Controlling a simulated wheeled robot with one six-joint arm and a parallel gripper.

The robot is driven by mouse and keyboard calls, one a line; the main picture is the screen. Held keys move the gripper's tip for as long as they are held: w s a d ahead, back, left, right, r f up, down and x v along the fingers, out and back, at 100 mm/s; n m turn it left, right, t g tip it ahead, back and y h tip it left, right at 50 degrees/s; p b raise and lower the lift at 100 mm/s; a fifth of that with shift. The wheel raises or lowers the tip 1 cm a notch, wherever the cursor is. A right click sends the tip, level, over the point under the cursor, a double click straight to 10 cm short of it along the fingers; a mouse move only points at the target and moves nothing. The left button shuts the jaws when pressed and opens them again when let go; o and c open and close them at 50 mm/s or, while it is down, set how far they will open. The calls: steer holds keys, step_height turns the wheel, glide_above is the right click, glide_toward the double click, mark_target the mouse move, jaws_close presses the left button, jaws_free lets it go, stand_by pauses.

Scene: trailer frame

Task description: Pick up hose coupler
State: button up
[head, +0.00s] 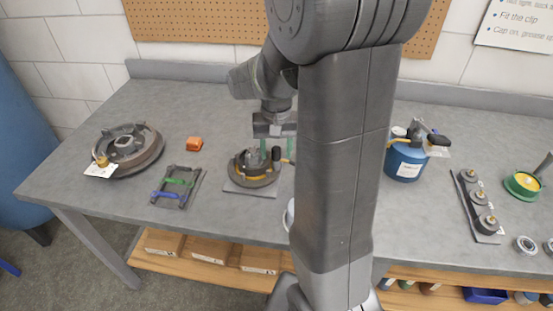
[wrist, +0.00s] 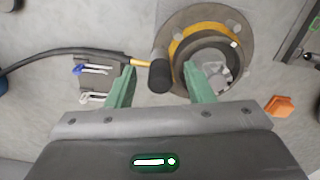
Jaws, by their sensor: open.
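The hose coupler, a black cylinder with a yellow collar on a dark hose, shows in the wrist view (wrist: 160,74). It lies between the two green fingers of my gripper (wrist: 159,67), with visible gaps on both sides. In the head view the coupler (head: 276,154) is beside a round grey hub (head: 247,178) with a yellow ring. My gripper (head: 277,148) is open, low over the hub's right side. In the wrist view the right fingertip overlaps the hub (wrist: 208,25). My arm hides the hose in the head view. I cannot tell the fingers' exact height.
An orange block (head: 194,144), a rack with green and blue handles (head: 178,187) and a large wheel hub (head: 125,148) are at left. A blue canister (head: 404,162) and a tray of fittings (head: 478,207) are at right. Bare bench lies between the items.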

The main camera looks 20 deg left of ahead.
mark_target(276, 148)
jaws_close()
steer(key=shift+r, duration=0.15)
step_height(276, 148, up, 10)
steer(key=shift+f+p, duration=0.25)
steer(key=shift+p, duration=0.05)
steer(key=shift+r+p, duration=1.6)
steer(key=shift+r, duration=0.15)
